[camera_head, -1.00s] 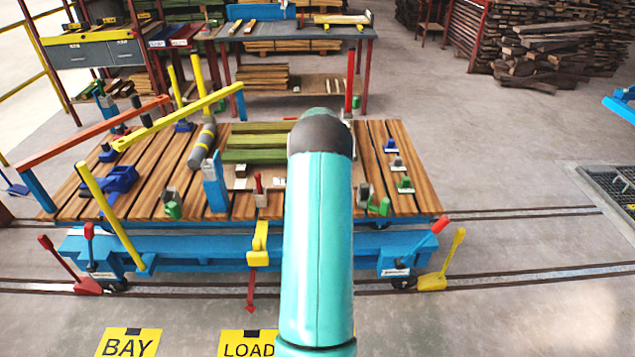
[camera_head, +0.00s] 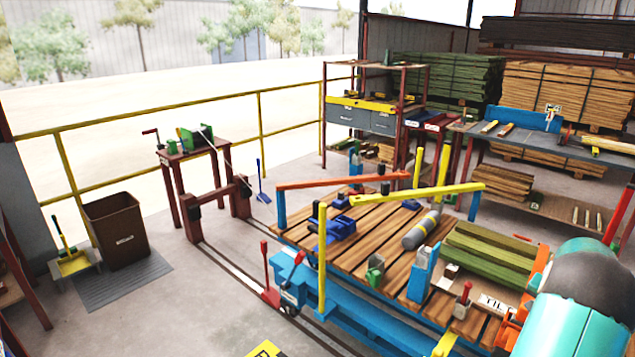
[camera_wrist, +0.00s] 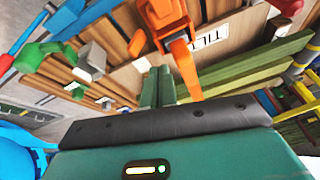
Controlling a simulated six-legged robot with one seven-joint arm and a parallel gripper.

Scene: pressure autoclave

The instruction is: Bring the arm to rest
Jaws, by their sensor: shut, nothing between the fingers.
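My arm (camera_head: 572,315), teal with a dark joint, shows at the lower right of the head view, in front of the right part of the slatted wooden cart (camera_head: 385,255). In the wrist view my gripper (camera_wrist: 157,75) shows as two green fingers side by side with no object between them; it is shut and empty. The fingers point over the cart deck, apart from the green boards (camera_wrist: 245,80) as far as I can tell. The head view does not show the gripper clearly.
An orange fixture (camera_wrist: 165,25) stands close to the fingers by a white label. Yellow and orange bars (camera_head: 435,193) rise over the cart. A workbench (camera_head: 560,150) stands behind; a brown bin (camera_head: 117,232) is at left.

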